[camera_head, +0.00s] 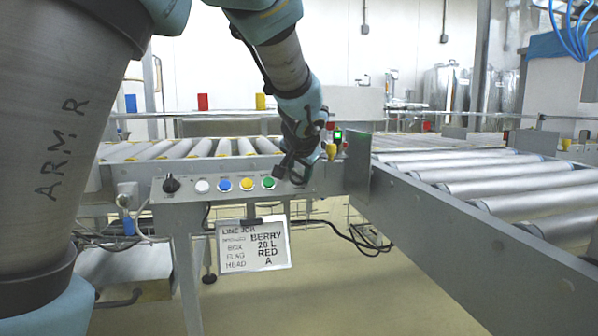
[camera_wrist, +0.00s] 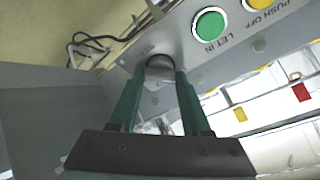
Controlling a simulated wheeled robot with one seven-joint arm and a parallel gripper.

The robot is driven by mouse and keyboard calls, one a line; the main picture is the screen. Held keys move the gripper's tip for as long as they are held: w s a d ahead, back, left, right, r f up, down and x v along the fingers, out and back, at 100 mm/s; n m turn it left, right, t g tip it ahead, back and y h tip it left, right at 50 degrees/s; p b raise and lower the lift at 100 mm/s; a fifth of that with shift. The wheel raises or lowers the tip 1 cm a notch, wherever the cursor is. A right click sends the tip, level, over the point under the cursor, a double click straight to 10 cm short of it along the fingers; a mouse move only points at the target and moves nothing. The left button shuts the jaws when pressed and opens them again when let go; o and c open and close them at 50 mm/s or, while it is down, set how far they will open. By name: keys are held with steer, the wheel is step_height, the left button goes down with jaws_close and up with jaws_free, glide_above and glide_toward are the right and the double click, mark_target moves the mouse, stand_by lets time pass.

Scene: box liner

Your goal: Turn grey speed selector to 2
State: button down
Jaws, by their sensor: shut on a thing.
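The grey speed selector (camera_wrist: 160,63) shows in the wrist view as a round grey knob on the control panel (camera_wrist: 215,62), beside the green button. My gripper (camera_wrist: 158,78) is shut on it, one green finger on either side. In the head view my gripper (camera_head: 290,172) is at the panel's right end and hides the selector. The selector's pointer and any scale marks cannot be made out.
The panel also carries a black knob (camera_head: 171,184), white (camera_head: 202,186), blue (camera_head: 224,184), yellow (camera_head: 247,183) and green (camera_head: 268,182) buttons. A job card (camera_head: 254,244) hangs below. A roller conveyor (camera_head: 490,185) lies to the right, near a grey upright plate (camera_head: 357,172).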

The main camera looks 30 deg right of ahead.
steer(key=shift+r+m+p, duration=0.1)
steer(key=shift+m+p, duration=0.2)
steer(key=shift+p, duration=0.05)
steer(key=shift+r+m+p, duration=0.15)
steer(key=shift+m+p, duration=0.25)
steer(key=shift+p, duration=0.3)
steer(key=m+p, duration=0.2)
steer(key=p, duration=0.1)
steer(key=shift+a+r+g, duration=0.1)
steer(key=shift+r+g, duration=0.05)
steer(key=shift+g, duration=0.25)
steer(key=m+p, duration=0.4)
steer(key=p, duration=0.1)
steer(key=shift+g+p, duration=0.35)
steer(key=shift+g, duration=0.05)
steer(key=shift+f+m+p, duration=0.25)
steer(key=shift+m+p, duration=0.65)
steer(key=shift+f, duration=0.1)
steer(key=c, duration=0.6)
jaws_free()
steer(key=shift+c, duration=0.2)
